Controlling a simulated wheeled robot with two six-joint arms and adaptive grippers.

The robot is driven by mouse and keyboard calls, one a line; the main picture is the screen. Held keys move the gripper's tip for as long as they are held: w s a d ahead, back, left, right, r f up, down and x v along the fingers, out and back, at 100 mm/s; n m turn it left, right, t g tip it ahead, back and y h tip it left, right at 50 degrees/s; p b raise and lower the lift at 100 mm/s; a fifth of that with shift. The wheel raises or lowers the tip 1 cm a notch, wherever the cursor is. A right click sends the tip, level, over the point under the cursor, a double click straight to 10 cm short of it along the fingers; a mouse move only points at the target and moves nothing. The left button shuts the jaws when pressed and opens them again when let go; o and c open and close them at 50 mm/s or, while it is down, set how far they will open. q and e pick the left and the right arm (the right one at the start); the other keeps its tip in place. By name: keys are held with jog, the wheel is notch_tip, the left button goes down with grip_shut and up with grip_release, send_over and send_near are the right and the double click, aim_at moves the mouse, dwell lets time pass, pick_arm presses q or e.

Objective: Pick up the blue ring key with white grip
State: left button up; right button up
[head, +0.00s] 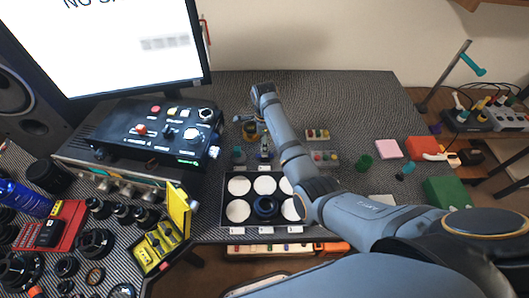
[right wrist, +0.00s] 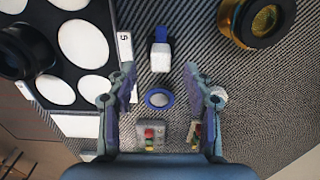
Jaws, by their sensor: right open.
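In the right wrist view, a small blue ring (right wrist: 159,98) with a pale centre lies on the dark striped mat. A white grip with a blue end (right wrist: 160,57) lies just beyond it, in line with it. I cannot tell whether the two join. My right gripper (right wrist: 160,84) is open, with one finger on each side of the blue ring and nothing held between them. The white grip lies a little past the fingertips. In the head view, my right arm crosses the desk and largely hides the gripper. My left gripper is in neither view.
A black tray (right wrist: 98,30) with white discs and a black lens part (right wrist: 18,52) lies left of my fingers. An amber ring (right wrist: 257,20) sits upper right. Small button boxes (right wrist: 150,134) lie close below the fingers. A control panel (head: 160,130) stands on the left.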

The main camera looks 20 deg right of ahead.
jog(key=shift+s+f, duration=0.1)
jog(key=shift+f, duration=0.3)
notch_tip(320, 180, down, 4)
jog(key=shift+f, duration=0.15)
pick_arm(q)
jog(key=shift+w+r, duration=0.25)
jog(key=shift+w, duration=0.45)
pick_arm(e)
jog(key=shift+c, duration=1.3)
grip_shut()
